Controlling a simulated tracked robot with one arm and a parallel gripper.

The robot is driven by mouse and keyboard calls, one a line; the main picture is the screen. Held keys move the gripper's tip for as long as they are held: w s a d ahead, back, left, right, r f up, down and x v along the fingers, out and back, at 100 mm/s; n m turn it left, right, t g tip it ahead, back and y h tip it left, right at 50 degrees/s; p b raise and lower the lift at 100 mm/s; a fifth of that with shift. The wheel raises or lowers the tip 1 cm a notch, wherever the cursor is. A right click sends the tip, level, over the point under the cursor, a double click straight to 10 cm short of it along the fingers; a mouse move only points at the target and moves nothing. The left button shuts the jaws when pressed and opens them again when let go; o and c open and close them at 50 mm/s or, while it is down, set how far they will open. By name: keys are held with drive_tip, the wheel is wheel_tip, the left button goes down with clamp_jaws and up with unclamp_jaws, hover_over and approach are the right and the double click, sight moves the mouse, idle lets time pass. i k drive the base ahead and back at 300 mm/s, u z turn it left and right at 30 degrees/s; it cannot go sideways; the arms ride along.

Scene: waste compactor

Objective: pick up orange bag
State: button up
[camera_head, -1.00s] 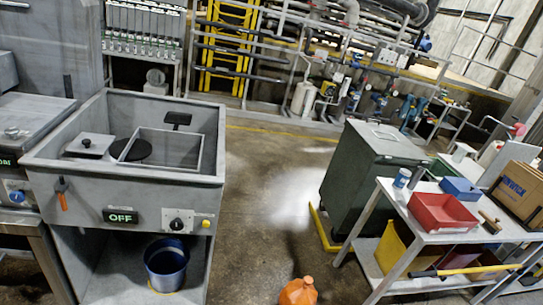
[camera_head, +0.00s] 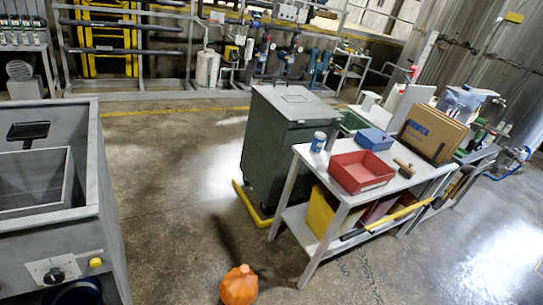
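The orange bag (camera_head: 239,286) is a small rounded orange shape with a narrow knob on top. It sits on the concrete floor at the bottom of the picture, left of the metal table's front leg, and its lower edge is near the frame edge. My gripper is not visible, so its state and its distance from the bag cannot be seen.
A grey sink unit (camera_head: 50,215) stands at the left. A metal table (camera_head: 340,190) holds a red tray (camera_head: 361,172), a blue box (camera_head: 374,139) and a cardboard box (camera_head: 433,132). A dark green bin (camera_head: 283,150) stands behind it. Floor around the bag looks clear.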

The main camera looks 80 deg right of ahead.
sight(239, 287)
drive_tip(key=z, duration=1.8)
drive_tip(key=i, duration=1.05)
drive_tip(key=z, duration=0.05)
